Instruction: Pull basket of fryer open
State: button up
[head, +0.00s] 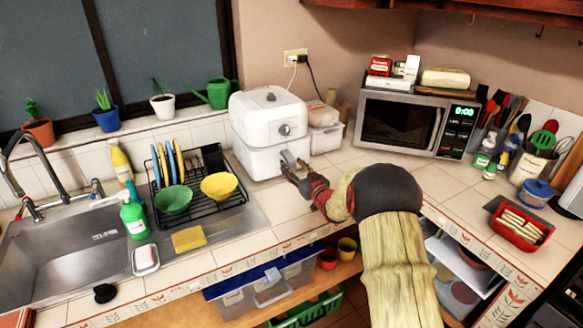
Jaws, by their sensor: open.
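The white air fryer (268,122) stands on the tiled counter against the back wall. It has a round dial on its front, and its basket front (265,160) looks flush with the body. A grey handle (289,160) sticks out from the basket toward the right front. My gripper (288,169) is open at the handle, with its fingertips close to or overlapping it in the picture. I cannot tell whether the fingers touch the handle. The arm reaches in from the lower right, and part of the gripper is dark and small in view.
A dish rack (205,197) with bowls and plates stands left of the fryer, beside the sink (75,255). A microwave (412,124) and a lidded container (325,137) are to the right. The tiled counter (262,205) in front of the fryer is clear.

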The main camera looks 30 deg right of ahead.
jog(key=shift+w, duration=0.7)
jog(key=c, duration=0.3)
jog(key=c, duration=0.7)
grip_shut()
